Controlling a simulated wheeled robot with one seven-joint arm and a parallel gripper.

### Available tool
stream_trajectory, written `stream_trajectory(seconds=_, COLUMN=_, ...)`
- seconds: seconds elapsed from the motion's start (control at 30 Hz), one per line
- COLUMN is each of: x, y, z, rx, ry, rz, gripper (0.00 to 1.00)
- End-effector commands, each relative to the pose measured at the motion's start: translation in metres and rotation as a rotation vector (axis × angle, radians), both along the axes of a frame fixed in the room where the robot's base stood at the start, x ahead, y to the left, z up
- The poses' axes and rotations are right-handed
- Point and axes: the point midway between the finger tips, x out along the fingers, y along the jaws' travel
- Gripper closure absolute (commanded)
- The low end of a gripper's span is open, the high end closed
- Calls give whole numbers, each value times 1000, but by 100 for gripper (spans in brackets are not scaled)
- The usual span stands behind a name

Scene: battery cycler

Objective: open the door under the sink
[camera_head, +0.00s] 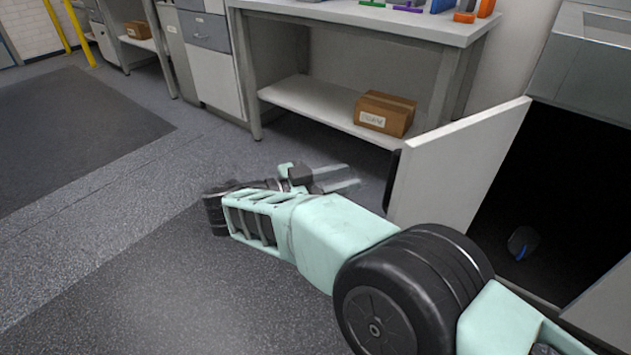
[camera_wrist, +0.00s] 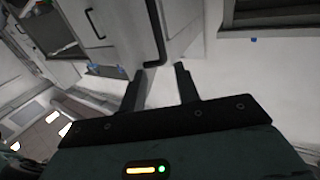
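The white cabinet door (camera_head: 455,165) stands swung open at the right, below a grey metal unit (camera_head: 585,60). Its black handle (camera_head: 392,180) is on the door's left edge. A dark cabinet inside (camera_head: 560,190) shows behind it. My gripper (camera_head: 350,180) is just left of the handle in the head view, apart from it in the picture. In the wrist view my gripper (camera_wrist: 160,82) has its two fingers spread, with nothing between the tips. A black bar handle (camera_wrist: 156,40) shows just beyond the fingertips; I cannot tell its exact distance.
A workbench (camera_head: 350,18) stands behind my arm, with a cardboard box (camera_head: 385,112) on its lower shelf. A dark object with a blue part (camera_head: 522,243) lies inside the cabinet. Grey floor (camera_head: 110,250) at the left is clear, with a dark mat (camera_head: 70,125).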

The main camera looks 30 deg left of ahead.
Motion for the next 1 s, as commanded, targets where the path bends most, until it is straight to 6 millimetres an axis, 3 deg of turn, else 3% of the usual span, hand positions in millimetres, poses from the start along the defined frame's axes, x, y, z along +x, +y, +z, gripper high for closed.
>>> stream_trajectory(seconds=0.13, x=-22, y=15, z=-2, rx=2, ry=0, rz=0, gripper=68)
stream_trajectory(seconds=0.4, x=-37, y=28, z=-2, rx=2, ry=-1, rz=0, gripper=68)
stream_trajectory(seconds=1.0, x=-42, y=30, z=0, rx=-1, ry=-1, rz=-1, gripper=68)
